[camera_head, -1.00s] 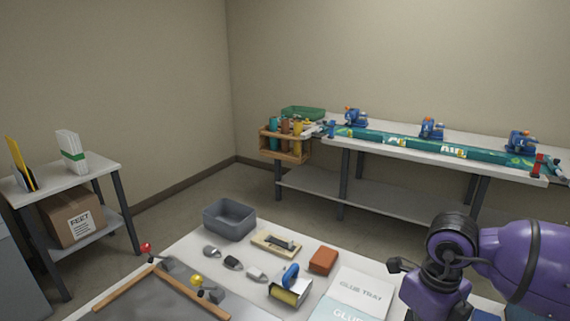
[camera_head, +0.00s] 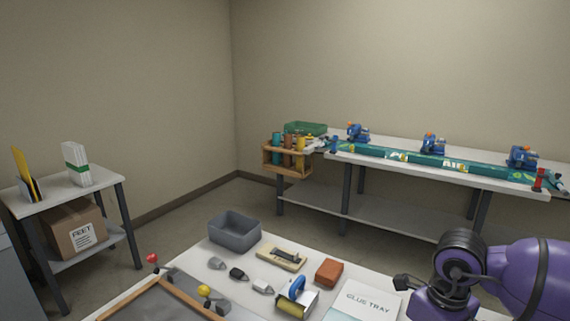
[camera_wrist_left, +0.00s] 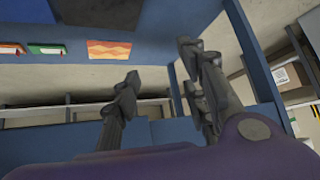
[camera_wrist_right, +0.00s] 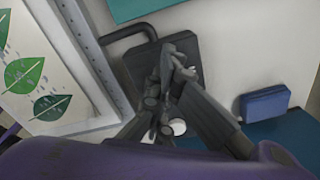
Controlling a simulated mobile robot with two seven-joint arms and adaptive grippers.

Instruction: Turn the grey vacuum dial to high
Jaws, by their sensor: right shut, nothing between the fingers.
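I cannot pick out a grey vacuum dial for certain in any view. In the right wrist view my right gripper (camera_wrist_right: 180,65) is shut and empty, with its fingertips in front of a dark grey plate (camera_wrist_right: 205,45). Whether they touch it I cannot tell. In the left wrist view my left gripper (camera_wrist_left: 160,88) has its fingers well apart and nothing between them. My right arm enters the head view at the lower right; its fingers are not clear there. My left arm is outside the head view.
The near table holds a grey bin (camera_head: 235,231), an orange-brown block (camera_head: 329,271), a blue-handled roller (camera_head: 296,292) and a glue tray sheet (camera_head: 365,302). The right wrist view shows a leaf-print sheet (camera_wrist_right: 30,70) and a blue block (camera_wrist_right: 264,103). A long bench (camera_head: 400,212) stands behind.

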